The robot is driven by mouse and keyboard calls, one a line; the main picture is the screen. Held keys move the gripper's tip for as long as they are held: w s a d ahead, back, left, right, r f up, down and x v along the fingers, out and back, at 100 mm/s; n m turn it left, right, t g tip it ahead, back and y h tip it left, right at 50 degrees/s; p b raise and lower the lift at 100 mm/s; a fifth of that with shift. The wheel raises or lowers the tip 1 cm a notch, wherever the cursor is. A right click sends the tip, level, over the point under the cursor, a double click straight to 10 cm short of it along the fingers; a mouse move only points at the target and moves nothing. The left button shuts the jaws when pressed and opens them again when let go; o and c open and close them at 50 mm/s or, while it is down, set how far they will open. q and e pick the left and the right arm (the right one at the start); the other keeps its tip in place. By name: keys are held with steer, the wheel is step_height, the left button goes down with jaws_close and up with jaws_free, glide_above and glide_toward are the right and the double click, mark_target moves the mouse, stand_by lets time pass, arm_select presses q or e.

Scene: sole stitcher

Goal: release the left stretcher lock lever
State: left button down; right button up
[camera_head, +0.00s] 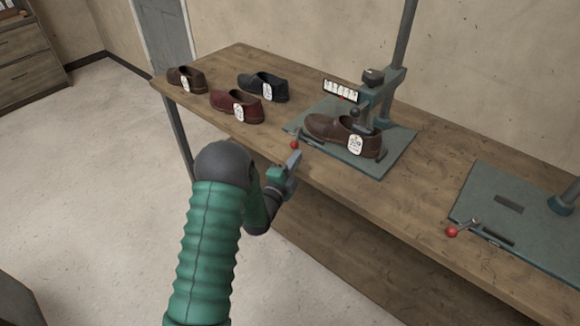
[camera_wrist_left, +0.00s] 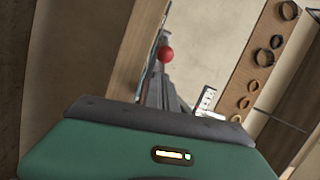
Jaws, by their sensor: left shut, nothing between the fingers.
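The left stretcher lock lever ends in a red ball knob (camera_head: 294,145) at the near left corner of the left stretcher's green base plate (camera_head: 385,163). My left gripper (camera_head: 294,160) is shut and empty, just in front of and below the knob at the table's front edge. In the left wrist view the knob (camera_wrist_left: 166,54) shows just past the tips of my closed fingers (camera_wrist_left: 163,80). I cannot tell whether they touch it. A brown shoe (camera_head: 322,127) with a white tag sits on this stretcher. My right gripper is not in view.
A second green base plate (camera_head: 480,190) with its own red-knobbed lever (camera_head: 452,231) stands to the right. A brown shoe (camera_head: 180,78), a dark red shoe (camera_head: 225,102) and a black shoe (camera_head: 256,82) stand on the left of the wooden table (camera_head: 425,205).

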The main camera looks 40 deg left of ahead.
mark_target(297, 137)
arm_select(q)
steer(key=w, duration=0.3)
steer(key=shift+w+a, duration=0.6)
steer(key=shift+s+b, duration=0.1)
steer(key=shift+b, duration=0.2)
